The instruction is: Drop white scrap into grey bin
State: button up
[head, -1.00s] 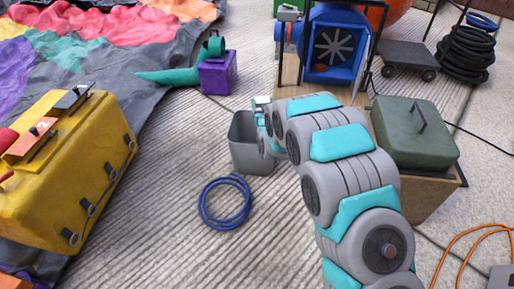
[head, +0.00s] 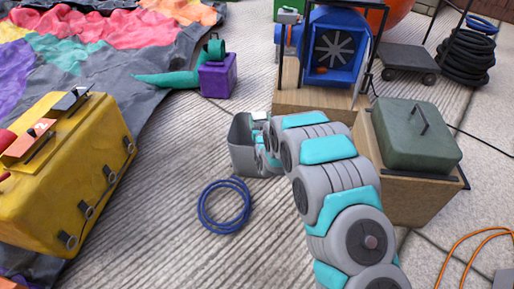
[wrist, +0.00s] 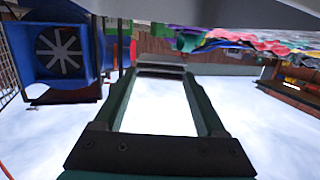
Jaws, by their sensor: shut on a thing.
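The grey bin (head: 241,146) stands on the striped floor in the middle of the head view, its right part hidden behind my arm. My gripper (head: 260,117) is at the bin's upper rim, low and partly covered by my arm links. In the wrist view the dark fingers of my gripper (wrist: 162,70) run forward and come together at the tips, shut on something.
A wooden box with a green case (head: 415,135) stands right of my arm. A blue blower (head: 335,50) is behind the bin. A coiled blue hose (head: 224,206) lies in front of it. A yellow case (head: 62,175) is at left, a purple block (head: 218,76) behind.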

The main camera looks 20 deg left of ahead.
jog(key=o, duration=1.2)
jog(key=shift+o, duration=0.2)
jog(key=v, duration=0.7)
jog(key=shift+s+d+p, duration=0.2)
jog(key=shift+s+p, duration=0.15)
jog(key=shift+p, duration=0.05)
jog(key=shift+r, duration=0.1)
